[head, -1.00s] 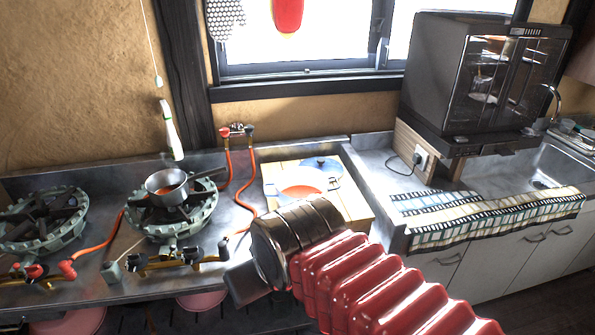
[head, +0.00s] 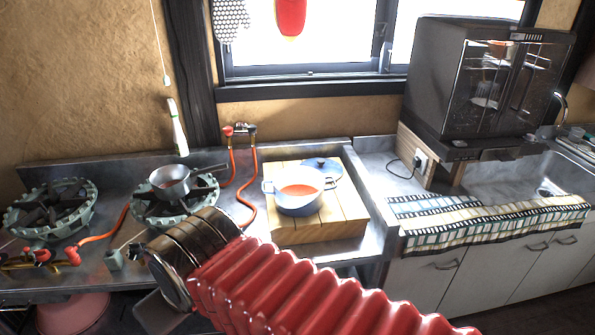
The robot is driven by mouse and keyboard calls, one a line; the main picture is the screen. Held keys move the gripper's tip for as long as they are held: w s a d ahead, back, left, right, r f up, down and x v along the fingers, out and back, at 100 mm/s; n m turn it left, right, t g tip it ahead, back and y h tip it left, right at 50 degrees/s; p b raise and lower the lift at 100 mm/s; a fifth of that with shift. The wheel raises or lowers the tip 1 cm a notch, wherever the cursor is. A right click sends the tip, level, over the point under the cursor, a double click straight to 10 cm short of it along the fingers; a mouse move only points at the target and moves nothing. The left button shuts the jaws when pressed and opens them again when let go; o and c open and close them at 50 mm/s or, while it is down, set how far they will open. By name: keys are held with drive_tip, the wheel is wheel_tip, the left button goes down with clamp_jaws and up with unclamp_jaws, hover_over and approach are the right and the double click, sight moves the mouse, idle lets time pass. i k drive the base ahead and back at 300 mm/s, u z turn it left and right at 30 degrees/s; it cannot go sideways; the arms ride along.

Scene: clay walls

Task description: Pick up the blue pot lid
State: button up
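The blue pot lid (head: 322,165) lies on a wooden board (head: 335,222), at its back right, with a dark knob on top. A white-blue pot (head: 299,203) with orange-red contents stands in front of it on the same board and hides the lid's near left part. My arm, with a red ribbed sleeve and a dark metallic end, reaches in from the lower right. Its end is at the counter's front edge, left of the board and well apart from the lid. A grey piece of my gripper (head: 157,312) shows below it; its fingers cannot be made out.
A gas burner (head: 62,207) stands at the far left; a second one carries a small metal pan (head: 170,184). Orange hoses (head: 246,205) run left of the board. A dark dish cabinet (head: 483,85) and a patterned cloth (head: 490,222) are at right.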

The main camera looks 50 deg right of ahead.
sight(328, 166)
drive_tip(key=u, duration=1.25)
drive_tip(key=k, duration=1.4)
drive_tip(key=z, duration=1.2)
drive_tip(key=i, duration=0.25)
drive_tip(key=u, duration=0.15)
